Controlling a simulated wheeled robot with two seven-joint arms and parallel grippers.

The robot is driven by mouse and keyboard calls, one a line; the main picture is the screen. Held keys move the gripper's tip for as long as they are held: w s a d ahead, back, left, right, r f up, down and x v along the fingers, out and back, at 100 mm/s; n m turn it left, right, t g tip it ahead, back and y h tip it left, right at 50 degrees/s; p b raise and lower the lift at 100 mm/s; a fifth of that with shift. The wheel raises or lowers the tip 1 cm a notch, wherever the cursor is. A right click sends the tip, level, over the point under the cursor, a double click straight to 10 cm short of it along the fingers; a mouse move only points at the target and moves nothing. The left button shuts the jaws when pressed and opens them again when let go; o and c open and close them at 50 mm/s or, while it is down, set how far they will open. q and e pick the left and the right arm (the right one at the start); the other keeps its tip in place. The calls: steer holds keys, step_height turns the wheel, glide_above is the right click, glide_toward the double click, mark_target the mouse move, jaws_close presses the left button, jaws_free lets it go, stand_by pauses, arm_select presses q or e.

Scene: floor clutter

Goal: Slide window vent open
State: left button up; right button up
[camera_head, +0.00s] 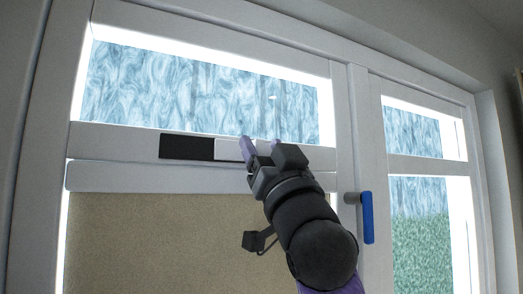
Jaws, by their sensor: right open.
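The window vent (188,147) is a narrow strip on the crossbar below the upper left pane. Its left part is a dark slot, and a pale slider (228,150) covers the part to the right of it. My right gripper (261,146) is open at the slider's right end, with its purple fingertips over or close to the strip. I cannot tell whether they touch it. The gripper hides whatever lies behind it on the right of the strip. My left gripper is not in view.
The white window frame (112,137) surrounds the panes. A blue window handle (367,217) stands out from the right part of the frame, to the right of my arm. A beige blind or panel (150,240) fills the lower left pane. A wall borders the window above and right.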

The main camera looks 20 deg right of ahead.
steer(key=b+v, duration=0.4)
steer(key=v, duration=0.4)
steer(key=shift+s+f+b, duration=0.25)
steer(key=shift+b, duration=0.1)
